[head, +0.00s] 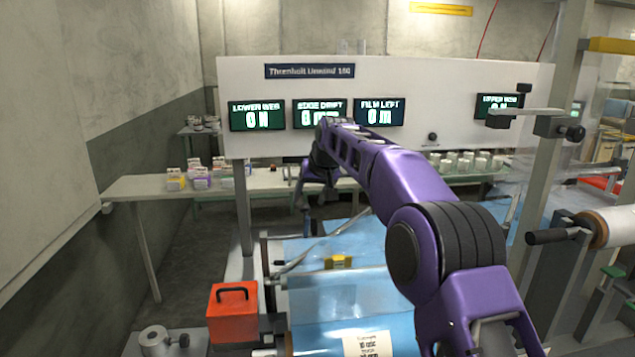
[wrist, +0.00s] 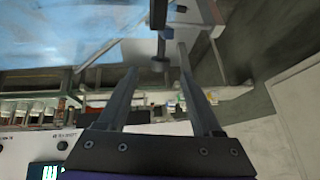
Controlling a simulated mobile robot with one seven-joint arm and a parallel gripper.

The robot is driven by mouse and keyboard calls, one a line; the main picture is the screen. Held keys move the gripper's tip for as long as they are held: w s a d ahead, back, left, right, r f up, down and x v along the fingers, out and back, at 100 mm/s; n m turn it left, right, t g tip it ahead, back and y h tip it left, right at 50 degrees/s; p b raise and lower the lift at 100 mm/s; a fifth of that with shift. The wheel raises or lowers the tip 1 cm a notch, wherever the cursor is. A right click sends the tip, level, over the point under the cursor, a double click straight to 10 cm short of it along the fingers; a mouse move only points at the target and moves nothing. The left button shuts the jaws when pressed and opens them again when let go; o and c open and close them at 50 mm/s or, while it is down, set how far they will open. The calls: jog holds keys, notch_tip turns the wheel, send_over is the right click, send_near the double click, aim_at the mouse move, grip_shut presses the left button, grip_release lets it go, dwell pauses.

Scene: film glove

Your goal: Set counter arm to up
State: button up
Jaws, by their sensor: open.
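My gripper (head: 320,198) is at the far end of my purple arm, in front of the white panel and above the blue film. In the wrist view its two fingers (wrist: 158,62) are spread apart. A dark upright piece with a rounded end (wrist: 158,20) shows between and just beyond the fingertips; it may be the counter arm, but I cannot tell for sure. Contact with the fingers is not clear. In the head view a slim grey lever (head: 312,252) slants over the film, left of a small yellow block (head: 338,262). My arm hides part of the area behind it.
The white panel (head: 450,90) carries several lit displays, including the film-left display (head: 380,112), which reads 0 m. A shelf (head: 150,187) with small boxes runs behind. A red box (head: 232,312) stands at front left. A grey post (head: 560,170) and a handled roll (head: 608,228) are at right.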

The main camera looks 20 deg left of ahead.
jog(key=v, duration=0.8)
jog(key=shift+r, duration=0.1)
